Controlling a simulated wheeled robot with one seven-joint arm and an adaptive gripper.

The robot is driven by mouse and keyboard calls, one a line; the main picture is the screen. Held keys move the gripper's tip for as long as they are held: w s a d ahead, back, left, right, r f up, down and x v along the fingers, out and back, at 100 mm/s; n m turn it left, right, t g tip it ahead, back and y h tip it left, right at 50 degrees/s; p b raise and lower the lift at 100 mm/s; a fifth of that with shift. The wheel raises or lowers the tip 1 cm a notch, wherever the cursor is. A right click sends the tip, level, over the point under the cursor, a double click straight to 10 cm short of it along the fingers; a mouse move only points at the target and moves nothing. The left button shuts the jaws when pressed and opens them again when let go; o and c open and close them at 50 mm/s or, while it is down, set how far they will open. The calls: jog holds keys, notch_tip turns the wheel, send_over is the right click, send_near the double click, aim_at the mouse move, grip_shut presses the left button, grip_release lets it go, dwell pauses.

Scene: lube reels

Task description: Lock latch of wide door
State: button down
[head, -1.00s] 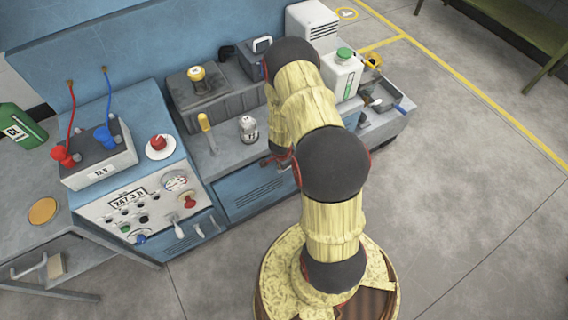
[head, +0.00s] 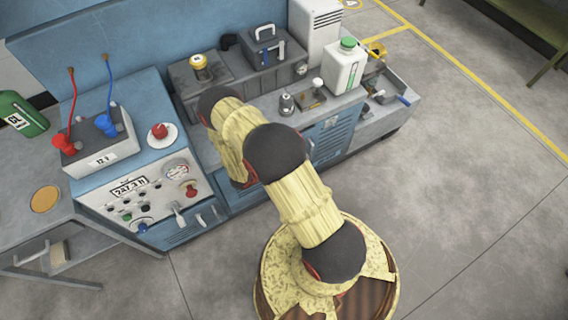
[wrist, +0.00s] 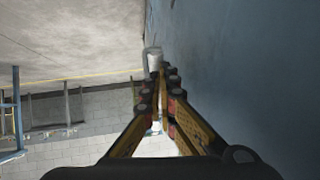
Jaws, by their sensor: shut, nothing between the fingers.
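In the wrist view my gripper (wrist: 160,77) has its two fingers brought together at the tips, with nothing between them. A small pale grey piece (wrist: 153,59) shows right at the fingertips, beside the blue cabinet face (wrist: 240,70). I cannot tell whether it is the latch or a handle, or whether the fingers touch it. In the head view the wide blue door (head: 238,202) on the bench front is mostly covered by my arm. Its latch and my gripper are hidden there.
A control console (head: 150,195) with gauge and knobs stands left of my arm. A vented blue panel (head: 329,138) is to the right. A white jug (head: 345,68) and a tray (head: 388,95) sit on the bench's right end. The floor at right is clear.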

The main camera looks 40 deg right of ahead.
jog(key=shift+s+d+f+h+b, duration=0.15)
jog(key=shift+d+f+h+b, duration=0.15)
jog(key=shift+d+f+b, duration=0.4)
jog(key=shift+s+d+f+h+b, duration=0.1)
jog(key=shift+d+f+h+b, duration=0.3)
jog(key=shift+f+b, duration=0.5)
jog(key=shift+s+d, duration=0.1)
jog(key=shift+d, duration=0.05)
